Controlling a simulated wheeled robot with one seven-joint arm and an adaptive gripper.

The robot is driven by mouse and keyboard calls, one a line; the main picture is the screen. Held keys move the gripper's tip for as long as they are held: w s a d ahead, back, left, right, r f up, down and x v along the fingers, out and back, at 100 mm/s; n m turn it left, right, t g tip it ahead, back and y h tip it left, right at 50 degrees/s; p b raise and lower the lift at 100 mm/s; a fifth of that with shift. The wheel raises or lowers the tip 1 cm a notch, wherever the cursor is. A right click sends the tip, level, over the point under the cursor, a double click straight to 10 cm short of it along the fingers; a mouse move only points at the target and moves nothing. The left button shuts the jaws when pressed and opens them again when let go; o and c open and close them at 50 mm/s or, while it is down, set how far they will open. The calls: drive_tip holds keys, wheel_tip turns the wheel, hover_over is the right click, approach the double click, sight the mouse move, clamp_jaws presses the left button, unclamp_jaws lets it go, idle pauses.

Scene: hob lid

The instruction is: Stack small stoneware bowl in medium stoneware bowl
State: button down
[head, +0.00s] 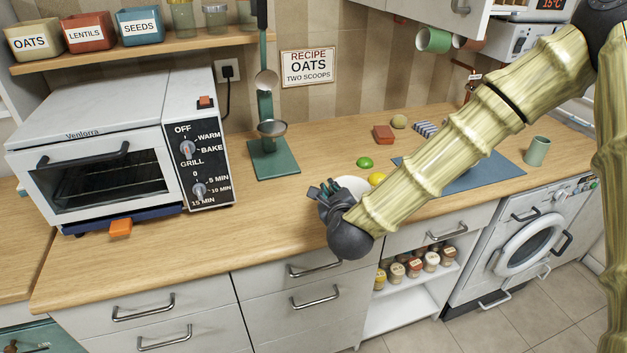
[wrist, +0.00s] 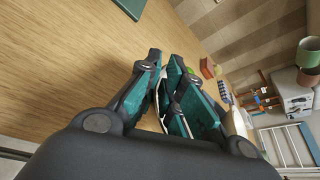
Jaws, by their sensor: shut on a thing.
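My gripper (head: 328,190) is over the front part of the wooden worktop. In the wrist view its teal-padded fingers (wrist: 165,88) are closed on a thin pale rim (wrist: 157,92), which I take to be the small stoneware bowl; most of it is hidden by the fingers. A white bowl (head: 353,184), likely the medium stoneware bowl, shows just behind and right of my gripper, partly covered by it and by my arm. A pale curved edge beside the right finger in the wrist view (wrist: 240,121) appears to be this same bowl. I cannot tell whether the two bowls touch.
A lemon (head: 377,179) and a lime (head: 365,162) lie close to the white bowl. A blue-grey mat (head: 470,178) lies to the right, partly behind my arm. A toaster oven (head: 120,145) and a green stand (head: 273,158) are left. The worktop (head: 255,215) between is clear.

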drive_tip(key=w+a+p, duration=0.1)
drive_tip(key=w+a, duration=0.1)
drive_tip(key=w, duration=0.1)
drive_tip(key=w+a+p, duration=0.1)
drive_tip(key=w, duration=0.3)
drive_tip(key=w+a+f+p, duration=0.1)
drive_tip(key=w+a, duration=0.1)
drive_tip(key=w, duration=0.2)
drive_tip(key=shift+w+a+f, duration=0.1)
drive_tip(key=shift+w+a, duration=0.1)
drive_tip(key=shift+a, duration=0.1)
drive_tip(key=shift+f+p, duration=1.1)
drive_tip(key=shift+f, duration=0.75)
drive_tip(key=c, duration=1.5)
unclamp_jaws()
drive_tip(key=shift+c, duration=0.2)
